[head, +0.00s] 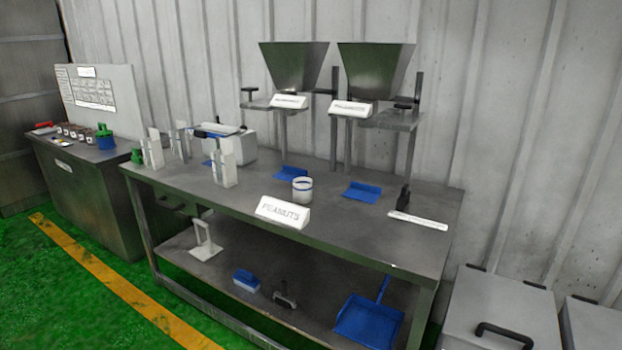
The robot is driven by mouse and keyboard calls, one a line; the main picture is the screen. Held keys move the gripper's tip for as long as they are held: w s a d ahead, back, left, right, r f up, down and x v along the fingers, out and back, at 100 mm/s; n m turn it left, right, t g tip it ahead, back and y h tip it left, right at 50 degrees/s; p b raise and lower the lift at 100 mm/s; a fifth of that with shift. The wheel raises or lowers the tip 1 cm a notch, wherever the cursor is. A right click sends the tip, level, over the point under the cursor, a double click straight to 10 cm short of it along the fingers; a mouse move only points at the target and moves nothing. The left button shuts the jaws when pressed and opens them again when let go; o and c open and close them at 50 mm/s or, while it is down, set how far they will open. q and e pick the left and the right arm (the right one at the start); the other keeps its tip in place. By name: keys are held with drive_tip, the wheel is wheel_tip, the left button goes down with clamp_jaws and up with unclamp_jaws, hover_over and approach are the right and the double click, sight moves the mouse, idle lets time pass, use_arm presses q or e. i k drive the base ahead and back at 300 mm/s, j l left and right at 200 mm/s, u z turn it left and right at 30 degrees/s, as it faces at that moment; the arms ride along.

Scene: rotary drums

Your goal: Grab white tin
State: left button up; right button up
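A small white tin (302,191) with a blue band near its rim stands upright on the grey metal table (375,225). It is behind the white "PEANUTS" sign (283,212) and between two blue pieces, one to its left (290,174) and one to its right (362,191). Neither of my grippers shows in the head view, and nothing is touching the tin.
Two hoppers on stands (294,67) (375,70) rise behind the tin. White upright fixtures (223,168) stand at the table's left. The lower shelf holds a blue dustpan (368,321) and brushes. Grey lidded bins (500,305) stand at right; green floor lies in front.

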sight(303, 191)
drive_tip(key=i+j+z, duration=0.15)
drive_tip(key=i+j, duration=0.2)
drive_tip(key=i+j+z, duration=0.15)
drive_tip(key=i+j, duration=0.2)
drive_tip(key=i+j+z, duration=0.15)
drive_tip(key=i+j, duration=0.2)
drive_tip(key=j, duration=0.2)
drive_tip(key=i+j+z, duration=0.15)
drive_tip(key=i+j, duration=0.15)
drive_tip(key=j, duration=0.2)
